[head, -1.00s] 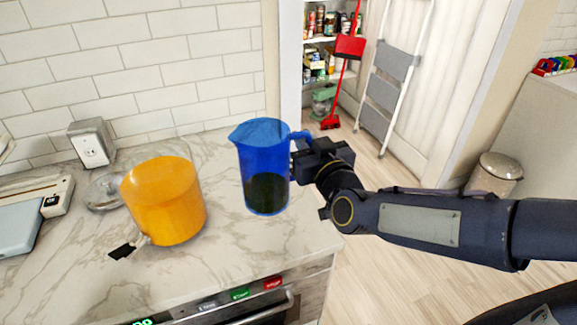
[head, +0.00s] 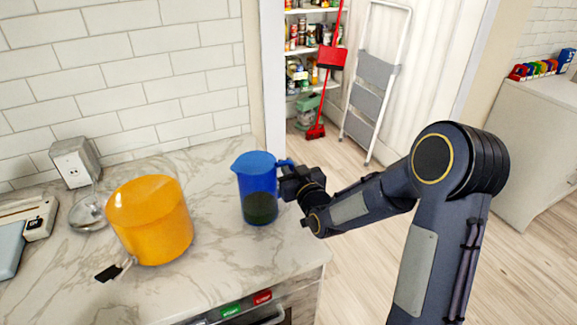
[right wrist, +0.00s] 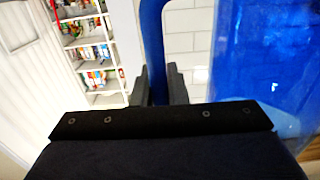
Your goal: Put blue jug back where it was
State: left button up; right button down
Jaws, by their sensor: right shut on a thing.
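The blue jug (head: 258,188) is a see-through pitcher with dark contents in its lower part. It is upright over the right part of the marble counter (head: 215,262); I cannot tell whether its base touches the counter. My right gripper (head: 288,180) is shut on the jug's handle, on the jug's right side. In the right wrist view the handle (right wrist: 152,50) runs between the two fingers, and the jug's blue wall (right wrist: 262,60) fills the right side. My left gripper is not in view.
An orange pot (head: 150,222) stands on the counter to the left of the jug. The counter's right edge is close to the jug. Pantry shelves (head: 300,90) and a stepladder (head: 375,80) stand beyond.

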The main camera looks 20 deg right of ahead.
dwell(0.3)
jog(key=shift+f, duration=0.15)
jog(key=c, duration=1.4)
grip_release()
jog(key=shift+s, duration=0.1)
jog(key=shift+c, duration=0.2)
jog(key=s+a+f+m+g+y+b, duration=0.1)
jog(key=s+g, duration=0.5)
jog(key=s, duration=1.1)
jog(key=s+a+f+m+g+y+b, duration=0.1)
jog(key=s+a+g, duration=0.3)
jog(key=s, duration=1.4)
jog(key=shift+s+f+g+y+b, duration=0.4)
jog(key=shift+f+g+y, duration=0.25)
jog(key=shift+g, duration=0.55)
jog(key=shift+a, duration=0.1)
